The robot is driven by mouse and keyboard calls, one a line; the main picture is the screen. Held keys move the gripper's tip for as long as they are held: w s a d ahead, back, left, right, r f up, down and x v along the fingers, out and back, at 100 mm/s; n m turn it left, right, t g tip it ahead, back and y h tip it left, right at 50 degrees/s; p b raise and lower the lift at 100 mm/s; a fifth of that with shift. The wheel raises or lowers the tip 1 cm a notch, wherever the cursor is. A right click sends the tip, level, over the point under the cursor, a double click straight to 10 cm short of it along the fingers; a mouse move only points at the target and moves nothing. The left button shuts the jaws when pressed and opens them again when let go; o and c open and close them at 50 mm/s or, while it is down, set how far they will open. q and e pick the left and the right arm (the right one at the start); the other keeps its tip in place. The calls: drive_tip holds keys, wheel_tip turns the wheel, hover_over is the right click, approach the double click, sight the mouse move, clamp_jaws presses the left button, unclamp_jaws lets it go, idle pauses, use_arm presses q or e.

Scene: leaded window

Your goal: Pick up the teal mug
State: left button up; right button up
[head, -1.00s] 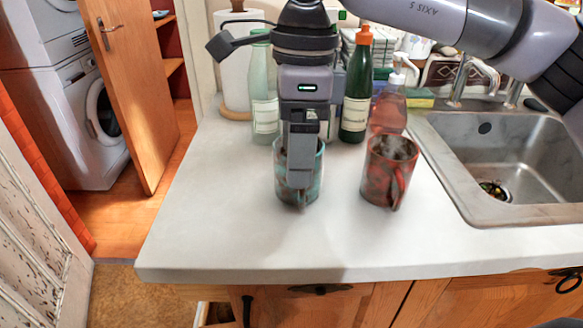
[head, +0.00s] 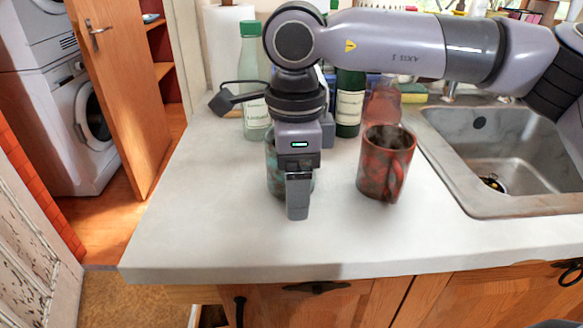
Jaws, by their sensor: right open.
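The teal mug (head: 274,178) stands upright on the white counter, mottled teal and brown. My right gripper (head: 297,205) hangs pointing down in front of it and hides most of its body and rim. The gripper is open. Only the near finger shows clearly, so I cannot tell whether the mug's wall or handle lies between the fingers. A red-brown mug (head: 377,170) stands to the right, apart from the gripper, its handle facing me. My left gripper is not in view.
A pale green bottle (head: 251,90), a dark green bottle (head: 349,103) and a reddish soap bottle (head: 383,103) stand behind the mugs. A steel sink (head: 470,185) is at the right. The counter (head: 190,235) is clear at the front and left.

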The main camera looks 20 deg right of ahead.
clamp_jaws()
drive_tip(key=shift+r, duration=0.1)
drive_tip(key=shift+r, duration=0.15)
